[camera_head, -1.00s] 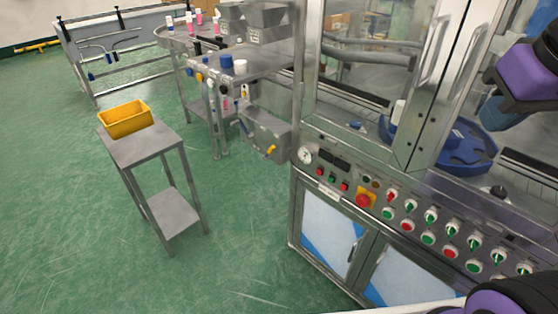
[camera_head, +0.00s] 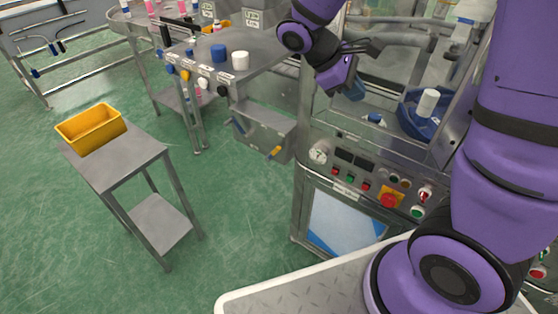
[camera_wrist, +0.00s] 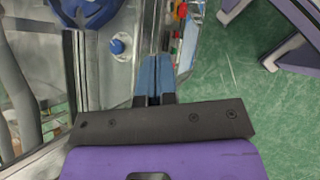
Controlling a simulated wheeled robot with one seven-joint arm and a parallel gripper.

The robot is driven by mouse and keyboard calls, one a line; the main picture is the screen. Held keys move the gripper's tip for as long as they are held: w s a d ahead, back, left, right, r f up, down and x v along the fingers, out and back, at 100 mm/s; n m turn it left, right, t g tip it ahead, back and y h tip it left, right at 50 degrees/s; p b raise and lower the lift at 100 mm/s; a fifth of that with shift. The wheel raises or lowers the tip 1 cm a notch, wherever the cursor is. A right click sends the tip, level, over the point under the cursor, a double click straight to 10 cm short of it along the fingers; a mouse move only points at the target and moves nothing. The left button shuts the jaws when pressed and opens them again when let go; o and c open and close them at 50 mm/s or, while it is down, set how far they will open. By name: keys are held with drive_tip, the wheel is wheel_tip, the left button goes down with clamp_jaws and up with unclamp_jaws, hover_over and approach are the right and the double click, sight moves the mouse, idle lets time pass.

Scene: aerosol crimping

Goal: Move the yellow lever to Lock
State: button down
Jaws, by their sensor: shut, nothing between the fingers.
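A yellow lever (camera_head: 274,153) sticks out at the lower right end of the grey metal box beside the machine. It is small in the head view, and I cannot read any Lock marking. I cannot make it out in the wrist view. My gripper (camera_head: 355,92) is up and to the right of the lever, in front of the machine's open upper bay and apart from the lever. In the wrist view its blue fingers (camera_wrist: 154,78) are together and empty.
The machine's control panel (camera_head: 365,175) with buttons lies below my gripper. A blue fixture (camera_head: 412,122) holding a white cylinder is inside the bay. A small metal stand (camera_head: 125,165) with a yellow bin (camera_head: 91,128) is at left. Green floor between is clear.

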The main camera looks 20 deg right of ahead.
drive_tip(key=w+a+f+n+t+h, duration=0.1)
drive_tip(key=w+a+f+n+h, duration=0.1)
drive_tip(key=w+f+n+h, duration=0.7)
drive_tip(key=n+t+y, duration=1.2)
drive_tip(key=n+t, duration=1.2)
drive_tip(key=n, duration=0.5)
approach(275, 152)
drive_tip(key=w+d+r, duration=0.1)
drive_tip(key=w+d, duration=0.3)
drive_tip(key=w, duration=0.1)
drive_tip(key=shift+w+a+r, duration=0.55)
drive_tip(key=shift+w+a, duration=0.05)
drive_tip(key=shift+w, duration=0.05)
drive_tip(key=shift+a+g, duration=0.1)
drive_tip(key=shift+g, duration=0.2)
